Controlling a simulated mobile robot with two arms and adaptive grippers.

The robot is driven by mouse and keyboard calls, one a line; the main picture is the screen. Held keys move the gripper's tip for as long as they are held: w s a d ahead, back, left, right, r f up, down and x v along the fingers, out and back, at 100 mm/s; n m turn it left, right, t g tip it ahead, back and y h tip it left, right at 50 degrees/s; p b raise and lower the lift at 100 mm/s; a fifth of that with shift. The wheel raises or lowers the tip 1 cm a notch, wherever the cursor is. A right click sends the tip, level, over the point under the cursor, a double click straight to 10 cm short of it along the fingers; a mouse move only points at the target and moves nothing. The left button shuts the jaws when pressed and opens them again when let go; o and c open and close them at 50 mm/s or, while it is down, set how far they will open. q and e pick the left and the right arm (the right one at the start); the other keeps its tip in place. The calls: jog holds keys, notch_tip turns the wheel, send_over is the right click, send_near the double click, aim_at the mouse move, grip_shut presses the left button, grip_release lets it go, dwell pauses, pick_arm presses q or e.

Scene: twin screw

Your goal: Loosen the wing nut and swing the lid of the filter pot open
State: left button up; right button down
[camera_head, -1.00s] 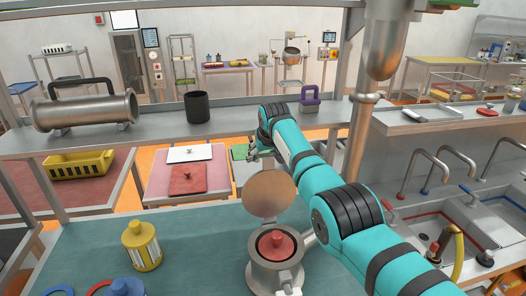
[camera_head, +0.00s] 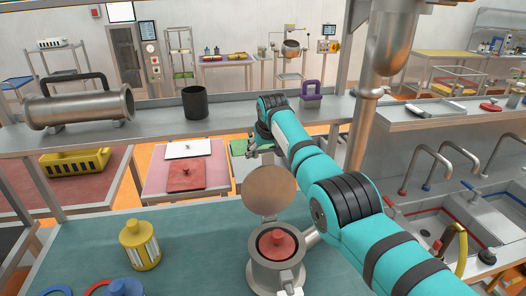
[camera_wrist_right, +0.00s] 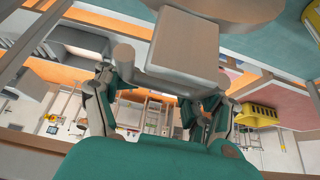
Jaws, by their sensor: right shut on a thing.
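The metal filter pot (camera_head: 272,275) stands on the green worktop at the front. Its round lid (camera_head: 268,190) is swung up and stands open at the far side, brownish inner face towards me. A red-capped insert (camera_head: 278,244) sits in the open pot. A pale metal fitting (camera_head: 290,280) shows at the pot's front; I cannot tell whether it is the wing nut. My right gripper (camera_head: 252,148) is beyond the lid. My left gripper is out of view.
A yellow canister (camera_head: 140,246) and a blue-topped part (camera_head: 125,288) stand left of the pot. A shelf behind carries a metal cylinder (camera_head: 80,107), a black cup (camera_head: 195,103) and a purple block (camera_head: 311,97). Sinks (camera_head: 450,225) lie right. The worktop between canister and pot is clear.

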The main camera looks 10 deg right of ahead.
jog(key=shift+w+r, duration=0.2)
jog(key=shift+r, duration=0.35)
jog(key=c, duration=0.9)
grip_release()
jog(key=o, duration=0.7)
jog(key=shift+s+f, duration=0.15)
jog(key=shift+s, duration=0.05)
jog(key=shift+o, duration=0.2)
jog(key=shift+f, duration=0.1)
jog(key=v, duration=1.2)
jog(key=shift+f, duration=0.15)
